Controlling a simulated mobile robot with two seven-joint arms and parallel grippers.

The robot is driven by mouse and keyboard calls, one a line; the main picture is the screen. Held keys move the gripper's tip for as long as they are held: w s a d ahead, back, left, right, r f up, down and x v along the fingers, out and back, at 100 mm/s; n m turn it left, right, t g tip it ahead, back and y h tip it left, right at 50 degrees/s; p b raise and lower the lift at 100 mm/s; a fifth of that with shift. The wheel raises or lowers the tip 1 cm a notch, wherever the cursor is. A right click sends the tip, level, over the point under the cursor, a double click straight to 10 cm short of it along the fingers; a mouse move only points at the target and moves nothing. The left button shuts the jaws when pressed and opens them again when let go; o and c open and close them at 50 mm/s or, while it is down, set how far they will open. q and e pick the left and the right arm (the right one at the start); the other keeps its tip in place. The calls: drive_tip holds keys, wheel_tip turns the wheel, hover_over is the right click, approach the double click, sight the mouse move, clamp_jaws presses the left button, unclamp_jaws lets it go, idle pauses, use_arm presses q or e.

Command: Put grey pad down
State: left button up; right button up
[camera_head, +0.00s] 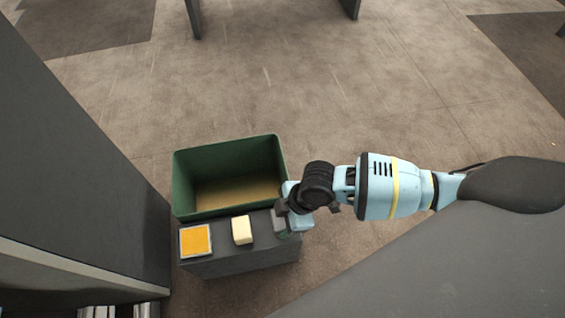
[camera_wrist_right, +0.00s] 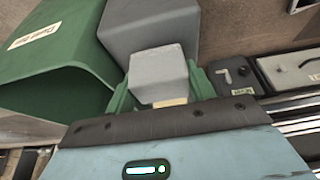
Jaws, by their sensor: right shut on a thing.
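My right gripper (camera_head: 287,218) comes in from the right over the right end of a dark grey stand (camera_head: 238,262). In the right wrist view its green fingers (camera_wrist_right: 160,92) are shut on the grey pad (camera_wrist_right: 158,74), a pale grey block gripped from both sides. The stand's grey top (camera_wrist_right: 150,28) shows behind the pad; I cannot tell whether the two touch. In the head view the pad is mostly hidden by the gripper. A cream block (camera_head: 242,230) and an orange square with a pale rim (camera_head: 195,241) are on the stand, left of the gripper. My left gripper is out of view.
An open green bin (camera_head: 180,185) stands directly behind the stand; it also shows in the wrist view (camera_wrist_right: 60,55) with a pale label. A tall dark grey panel (camera_head: 75,150) closes off the left. The floor behind the bin is clear.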

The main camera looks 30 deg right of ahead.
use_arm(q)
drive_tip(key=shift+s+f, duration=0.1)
use_arm(e)
drive_tip(key=shift+f, duration=0.3)
drive_tip(key=o, duration=1.2)
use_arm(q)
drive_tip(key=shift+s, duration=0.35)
use_arm(e)
drive_tip(key=shift+b, duration=0.45)
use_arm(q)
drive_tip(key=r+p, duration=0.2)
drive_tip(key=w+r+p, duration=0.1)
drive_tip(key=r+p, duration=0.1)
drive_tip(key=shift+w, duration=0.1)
use_arm(e)
drive_tip(key=v, duration=0.8)
drive_tip(key=shift+s+a+r, duration=0.15)
drive_tip(key=shift+a, duration=0.15)
